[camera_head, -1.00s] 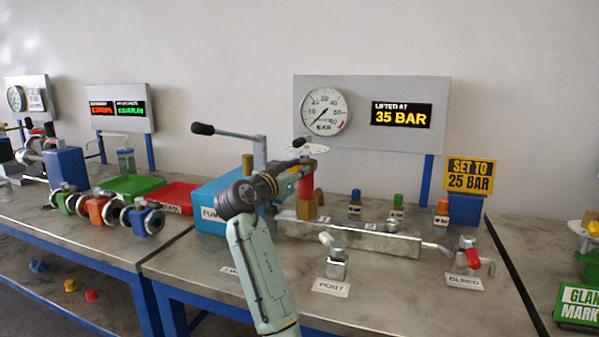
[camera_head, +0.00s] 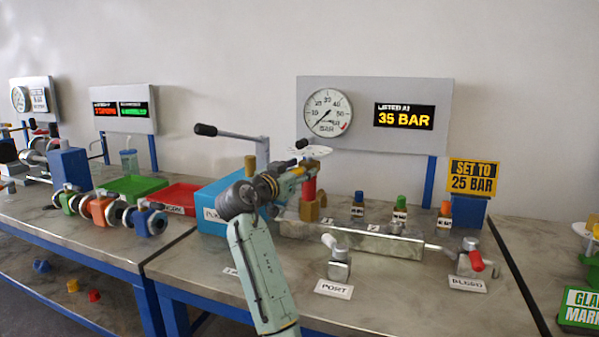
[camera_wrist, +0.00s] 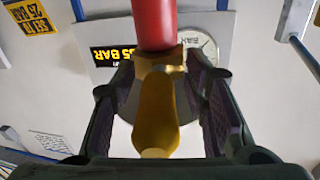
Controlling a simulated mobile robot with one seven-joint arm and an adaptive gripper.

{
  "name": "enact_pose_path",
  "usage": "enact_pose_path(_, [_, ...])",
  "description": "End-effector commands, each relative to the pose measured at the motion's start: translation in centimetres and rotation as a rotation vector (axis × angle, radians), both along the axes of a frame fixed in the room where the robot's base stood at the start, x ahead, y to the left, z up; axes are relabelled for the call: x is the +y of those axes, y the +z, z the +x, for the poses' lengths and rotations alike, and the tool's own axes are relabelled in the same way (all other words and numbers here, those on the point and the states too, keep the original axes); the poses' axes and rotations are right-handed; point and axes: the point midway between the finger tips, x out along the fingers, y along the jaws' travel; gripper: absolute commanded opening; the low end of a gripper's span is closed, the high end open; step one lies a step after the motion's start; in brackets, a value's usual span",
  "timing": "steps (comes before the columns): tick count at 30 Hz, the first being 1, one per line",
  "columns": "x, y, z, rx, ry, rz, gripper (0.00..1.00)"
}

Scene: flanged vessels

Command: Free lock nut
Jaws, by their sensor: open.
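A relief valve with a red cylindrical body (camera_head: 309,189) stands on a brass base (camera_head: 313,208) on the middle bench. In the wrist view, which is upside down, the red body (camera_wrist: 153,22) meets a brass nut-like collar (camera_wrist: 160,65). A tapered brass piece (camera_wrist: 156,112) extends from it toward the camera. My gripper (camera_wrist: 160,72) is open, with one dark padded finger on each side of the brass parts. I cannot tell whether either finger touches them. In the head view my gripper (camera_head: 306,171) is at the top of the red body, under a white disc (camera_head: 313,152).
A gauge (camera_head: 327,112) and a display (camera_head: 404,116) reading 35 BAR stand behind. A "SET TO 25 BAR" sign (camera_head: 473,177) is at right. A pump with a long lever (camera_head: 232,134) is close left of the valve. Port (camera_head: 339,265) and bleed (camera_head: 472,262) valves stand in front.

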Motion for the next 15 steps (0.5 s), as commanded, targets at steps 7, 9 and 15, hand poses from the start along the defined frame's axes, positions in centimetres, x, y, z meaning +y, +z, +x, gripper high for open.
enact_pose_path(7, [0.4,0.0,-0.6,0.0,0.001,0.0,0.41])
enact_pose_path(9, [0.9,0.0,-1.4,-0.001,0.002,0.001,0.41])
enact_pose_path(15, [3.1,-0.1,-5.0,-0.001,0.004,0.002,0.41])
